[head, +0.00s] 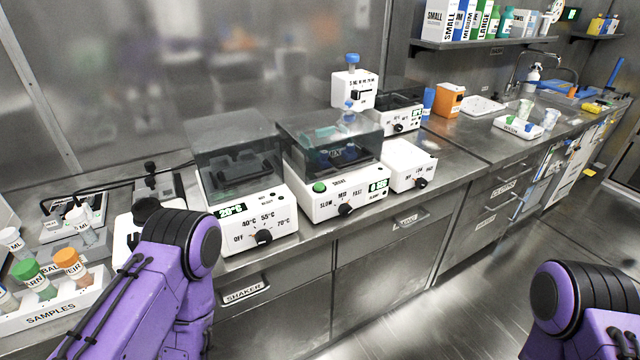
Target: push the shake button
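The shaker (325,207) is a white box with a dark see-through lid, standing on the steel counter in the middle of the head view. A round green button (319,187) sits at the left of its front panel, beside small lettering that looks like "SHAKE". A black dial (346,209) marked slow, mid and fast is to its right, and a small lit green display is at the panel's right end. The lid is down over dark contents. Only purple links of my two arms show, at lower left and lower right. Neither gripper is in view.
A heater (245,215) with a temperature dial stands close to the shaker's left. A small white box with a dial (409,166) stands close to its right. A samples rack (60,305) is at far left. Bare counter lies right of the small box.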

